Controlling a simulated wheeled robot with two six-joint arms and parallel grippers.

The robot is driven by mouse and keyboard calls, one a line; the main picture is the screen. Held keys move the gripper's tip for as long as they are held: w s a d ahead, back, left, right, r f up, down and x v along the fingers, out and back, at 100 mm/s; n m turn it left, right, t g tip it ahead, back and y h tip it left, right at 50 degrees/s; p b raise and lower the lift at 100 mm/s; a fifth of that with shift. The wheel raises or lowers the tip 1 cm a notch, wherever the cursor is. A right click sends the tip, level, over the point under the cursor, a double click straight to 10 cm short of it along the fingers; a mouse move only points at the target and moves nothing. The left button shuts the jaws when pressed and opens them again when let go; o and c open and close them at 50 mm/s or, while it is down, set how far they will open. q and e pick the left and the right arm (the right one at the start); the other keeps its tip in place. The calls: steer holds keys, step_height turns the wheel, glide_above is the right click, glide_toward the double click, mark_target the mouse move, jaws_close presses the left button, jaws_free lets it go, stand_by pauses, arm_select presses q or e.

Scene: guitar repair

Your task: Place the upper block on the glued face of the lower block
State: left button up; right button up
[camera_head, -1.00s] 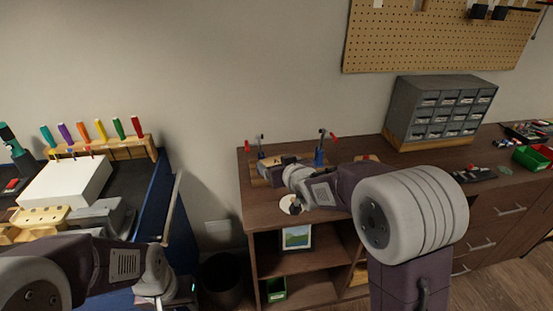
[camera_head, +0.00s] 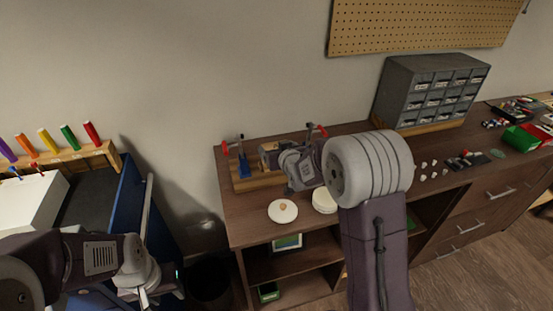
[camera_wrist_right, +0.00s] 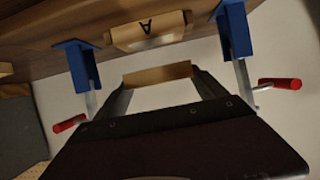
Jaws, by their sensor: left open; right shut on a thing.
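My right gripper (camera_wrist_right: 157,82) is shut on a pale wooden block (camera_wrist_right: 158,73), the upper block, held crosswise between its fingers in the right wrist view. The lower block (camera_wrist_right: 148,30), a pale wooden piece marked "A", sits on the wooden base just beyond it, with a visible gap between them in the picture. In the head view my right gripper (camera_head: 270,157) is over the clamp station, and the wrist mostly hides both blocks. My left gripper (camera_head: 146,296) is open and empty, low beside the blue cabinet.
A blue clamp with a red handle stands on each side of the blocks, left (camera_wrist_right: 84,68) and right (camera_wrist_right: 235,30) in the wrist view. A white dish (camera_head: 283,212) and a round white container (camera_head: 325,202) lie in front. A grey drawer unit (camera_head: 430,92) stands right.

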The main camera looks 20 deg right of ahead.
steer(key=f, duration=0.2)
steer(key=shift+s+f+b, duration=0.35)
steer(key=shift+s+f, duration=0.05)
steer(key=shift+w+f, duration=0.1)
steer(key=shift+f, duration=0.2)
steer(key=shift+w, duration=0.15)
steer(key=shift+f, duration=0.15)
steer(key=o, duration=1.2)
steer(key=shift+o, duration=0.5)
steer(key=shift+r, duration=0.35)
steer(key=v, duration=1.2)
steer(key=shift+f, duration=0.25)
